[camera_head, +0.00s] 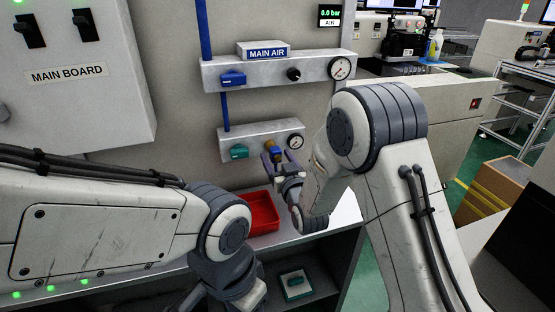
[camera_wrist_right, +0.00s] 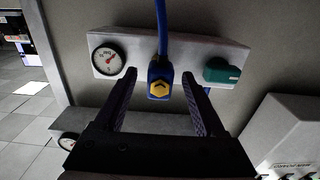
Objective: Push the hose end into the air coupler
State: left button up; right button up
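The air coupler (camera_head: 271,144) sits on the lower grey panel (camera_head: 240,138), between a green valve knob (camera_head: 239,151) and a small gauge (camera_head: 296,142). In the right wrist view, which is upside down, a blue fitting with a yellow hexagonal face (camera_wrist_right: 160,86) shows there. A blue hose (camera_wrist_right: 162,30) runs from it to the picture's top edge; I cannot tell how far its end is seated. My right gripper (camera_head: 278,158) is at the coupler, its fingers (camera_wrist_right: 157,76) apart on either side of the fitting with visible gaps. My left gripper is out of view below my left arm.
A red tray (camera_head: 275,222) lies on the bench under the panel. A teal-and-white item (camera_head: 296,284) sits on the shelf below. The MAIN AIR panel (camera_head: 270,70) with a blue valve is above. The air display (camera_head: 329,14) reads 0.0 bar.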

jog(key=b+v, duration=0.2)
jog(key=v, duration=0.8)
jog(key=shift+s, duration=0.2)
